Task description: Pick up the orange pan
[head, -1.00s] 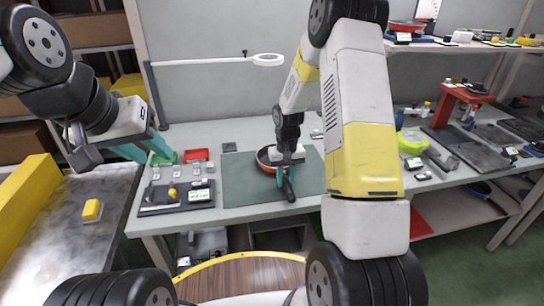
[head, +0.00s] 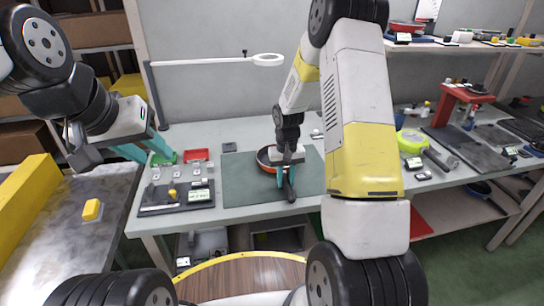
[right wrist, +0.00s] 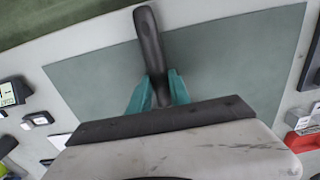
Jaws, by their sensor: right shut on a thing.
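The orange pan (head: 264,159) lies on the dark green mat, mostly hidden behind my right wrist; its orange side and dark inside show at the left. Its black handle (head: 291,191) points toward me, and it also shows in the right wrist view (right wrist: 149,40). My right gripper (head: 285,178) has its teal fingers on both sides of the handle and is shut on it; the fingers also show in the right wrist view (right wrist: 157,88). The pan body is out of sight in that view. My left gripper (head: 150,151) is empty, its teal fingers apart, above the table's left end.
The green mat (head: 240,188) lies on the grey table. A black tray with small parts (head: 176,208) and a red tray (head: 196,155) stand left of it. A magnifier lamp (head: 268,60) reaches over the back. A lime-green pan (head: 412,141) lies to the right.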

